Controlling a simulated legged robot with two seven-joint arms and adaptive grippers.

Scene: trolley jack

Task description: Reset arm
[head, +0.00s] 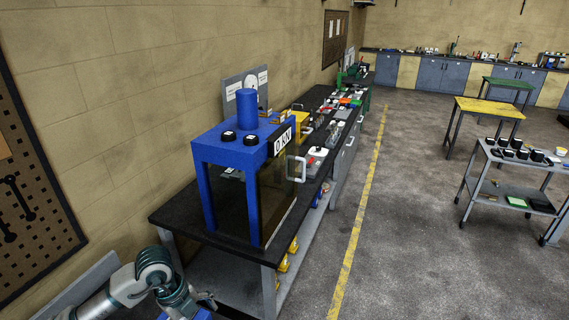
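My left arm comes in at the bottom left corner, and its gripper (203,300) is at the lower edge of the head view, low beside the near end of the black-topped workbench (180,212). The fingers are small and partly hidden by the wrist, so I cannot tell whether they are open or shut. A bit of something blue shows under the gripper, cut off by the frame edge. No whole trolley jack can be made out. My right arm and gripper are not in view.
A blue machine (215,150) with a clear front door stands on the workbench. A grey shelf (225,275) is below. A yellow floor line (358,220) runs alongside. A yellow table (490,107) and a grey cart (515,190) stand at right. The floor between is clear.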

